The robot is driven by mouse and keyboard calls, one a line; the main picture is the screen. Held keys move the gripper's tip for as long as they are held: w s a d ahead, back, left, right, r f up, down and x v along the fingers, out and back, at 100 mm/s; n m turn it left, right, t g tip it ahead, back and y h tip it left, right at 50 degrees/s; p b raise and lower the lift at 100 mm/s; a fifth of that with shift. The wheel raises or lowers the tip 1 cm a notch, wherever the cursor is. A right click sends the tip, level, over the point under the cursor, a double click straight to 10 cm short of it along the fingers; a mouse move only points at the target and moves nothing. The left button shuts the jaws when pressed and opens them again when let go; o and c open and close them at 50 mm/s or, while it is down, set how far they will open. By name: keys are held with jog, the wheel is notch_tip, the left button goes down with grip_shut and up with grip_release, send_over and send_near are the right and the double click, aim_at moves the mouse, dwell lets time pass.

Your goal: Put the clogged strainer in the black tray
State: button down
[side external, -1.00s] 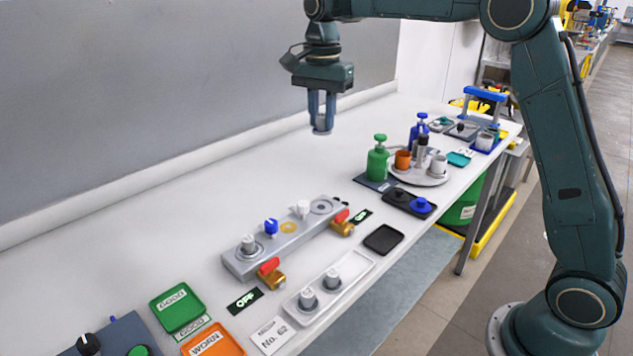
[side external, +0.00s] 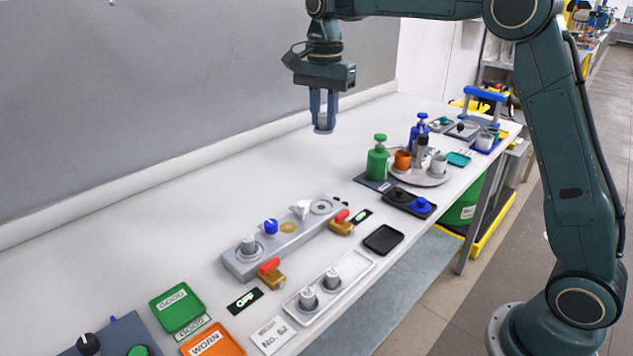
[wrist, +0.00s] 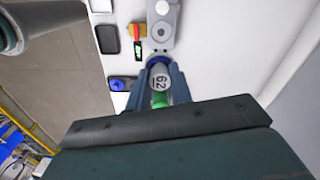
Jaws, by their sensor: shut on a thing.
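My gripper (side external: 323,112) is shut on a grey cylindrical strainer (side external: 323,128) high above the bench. In the wrist view the strainer (wrist: 160,82) shows a 62 label between the fingers of my gripper (wrist: 160,88). I cannot tell clogging from its look. The small square black tray (side external: 383,239) lies empty near the bench's front edge, lower and to the right of my gripper. It also shows in the wrist view (wrist: 107,39). The grey block (side external: 270,250) has an empty ring seat (side external: 321,206) at its far end and another strainer (side external: 248,244) at its near end.
A white tray (side external: 350,272) holds two grey strainers by a "No. 62" card (side external: 271,335). Red-handled valves (side external: 272,273) stick out of the block. A green bottle (side external: 377,160) and a dark tray with black and blue knobs (side external: 397,205) stand to the right. The bench behind the block is clear.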

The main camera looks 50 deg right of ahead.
jog(key=s+d+f, duration=0.3)
jog(key=s+f, duration=1.2)
jog(key=shift+s, duration=0.25)
jog(key=shift+f, duration=0.15)
jog(key=shift+f, duration=2.8)
jog(key=shift+f, duration=0.45)
dwell(0.5)
jog(key=c, duration=1.2)
grip_release()
jog(key=shift+o, duration=0.2)
